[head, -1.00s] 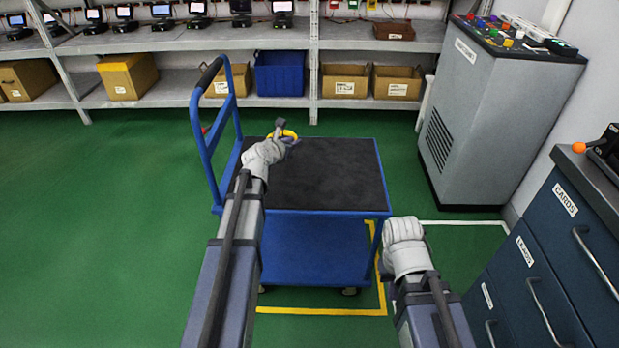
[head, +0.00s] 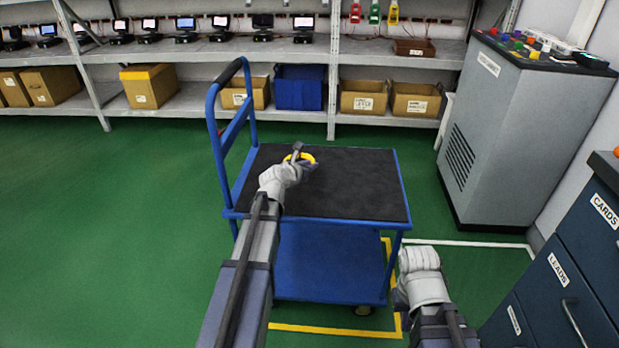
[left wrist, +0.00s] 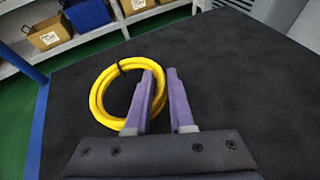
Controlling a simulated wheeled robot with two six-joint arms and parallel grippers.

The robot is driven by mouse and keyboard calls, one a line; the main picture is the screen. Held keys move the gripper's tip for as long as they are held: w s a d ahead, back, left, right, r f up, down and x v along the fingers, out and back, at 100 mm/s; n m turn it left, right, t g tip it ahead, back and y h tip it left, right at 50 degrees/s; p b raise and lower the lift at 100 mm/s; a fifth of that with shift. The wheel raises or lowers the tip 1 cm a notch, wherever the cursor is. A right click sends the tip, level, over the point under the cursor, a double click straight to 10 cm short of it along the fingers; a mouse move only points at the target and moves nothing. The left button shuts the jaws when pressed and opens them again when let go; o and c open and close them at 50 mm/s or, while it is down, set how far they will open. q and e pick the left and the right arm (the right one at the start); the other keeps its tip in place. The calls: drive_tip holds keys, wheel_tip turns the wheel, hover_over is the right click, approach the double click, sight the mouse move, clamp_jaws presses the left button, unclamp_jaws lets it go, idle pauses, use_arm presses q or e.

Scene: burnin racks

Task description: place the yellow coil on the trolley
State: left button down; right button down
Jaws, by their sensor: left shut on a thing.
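The yellow coil (left wrist: 98,88) shows in the left wrist view over the trolley's dark top, with a black tie at its upper side. My left gripper (left wrist: 160,88) is shut on the coil's right side. In the head view the coil (head: 300,157) is partly hidden by my left gripper (head: 299,162). I cannot tell whether the coil touches the top. The blue trolley (head: 352,185) has a black mat and a handle at its left end. My right gripper is hidden behind its own wrist, to the right of the trolley's front corner.
A grey control cabinet (head: 500,130) stands to the right of the trolley. A blue drawer unit (head: 570,260) is at the lower right. Shelving (head: 300,60) with boxes and small screens runs along the back. Green floor is free on the left.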

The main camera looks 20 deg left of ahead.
use_arm(q)
wheel_tip(320, 180, down, 4)
drive_tip(key=b, duration=0.3)
drive_tip(key=shift+r, duration=0.3)
drive_tip(key=c, duration=0.8)
unclamp_jaws()
drive_tip(key=shift+o, duration=0.2)
drive_tip(key=p+v, duration=0.5)
drive_tip(key=v, duration=0.7)
